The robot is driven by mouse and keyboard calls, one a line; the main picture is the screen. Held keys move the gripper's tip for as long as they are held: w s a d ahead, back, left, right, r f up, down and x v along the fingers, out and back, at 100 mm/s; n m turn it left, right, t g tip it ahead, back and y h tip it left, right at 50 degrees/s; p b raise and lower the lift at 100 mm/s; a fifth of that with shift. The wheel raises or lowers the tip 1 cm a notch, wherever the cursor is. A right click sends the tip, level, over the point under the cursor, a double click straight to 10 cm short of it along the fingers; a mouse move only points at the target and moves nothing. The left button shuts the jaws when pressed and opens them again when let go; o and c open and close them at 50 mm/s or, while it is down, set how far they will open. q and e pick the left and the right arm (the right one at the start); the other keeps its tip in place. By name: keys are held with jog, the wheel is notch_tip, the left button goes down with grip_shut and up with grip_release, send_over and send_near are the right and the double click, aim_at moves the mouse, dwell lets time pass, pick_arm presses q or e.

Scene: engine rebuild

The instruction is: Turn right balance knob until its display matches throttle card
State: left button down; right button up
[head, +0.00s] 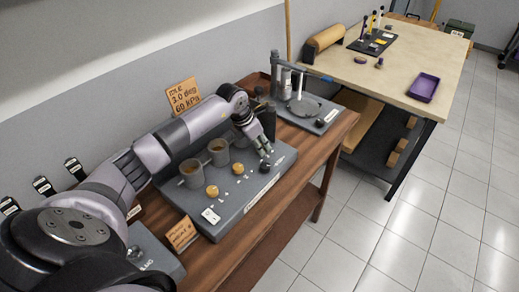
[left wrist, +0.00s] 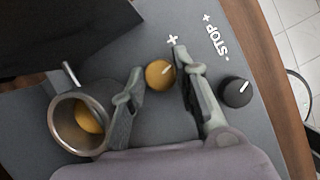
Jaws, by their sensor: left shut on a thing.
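My left gripper (head: 266,152) is low over the grey throttle panel (head: 235,210). In the left wrist view its fingers (left wrist: 158,78) are on both sides of an orange knob (left wrist: 160,75), shut on it. A white line crosses its top, and a plus mark lies beside it. In the head view the gripper hides this knob, while two orange knobs (head: 212,190) show farther left. A wooden card (head: 183,98) behind reads "IDLE 3.0 deg 60 kPa". I cannot make out a display reading. My right gripper is not in view.
Metal cups (head: 193,173) stand close behind the knobs. A black knob (left wrist: 236,92) by a STOP label sits near the panel's front edge. A small wooden card (head: 180,235) stands at front left. A stand with a round plate (head: 304,106) is at right. The tiled floor is clear.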

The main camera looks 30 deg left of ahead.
pick_arm(q)
jog(key=m+h+b, duration=0.1)
jog(key=m+b, duration=0.1)
jog(key=shift+a+f+b, duration=0.1)
jog(key=shift+f+b, duration=0.05)
jog(key=shift+b, duration=0.2)
jog(key=shift+m+b, duration=0.4)
jog(key=shift+m, duration=0.2)
jog(key=shift+r, duration=0.2)
jog(key=c, duration=1.5)
grip_release()
jog(key=shift+c, duration=0.2)
jog(key=v, duration=1.2)
jog(key=shift+w, duration=0.25)
jog(key=shift+a, duration=0.1)
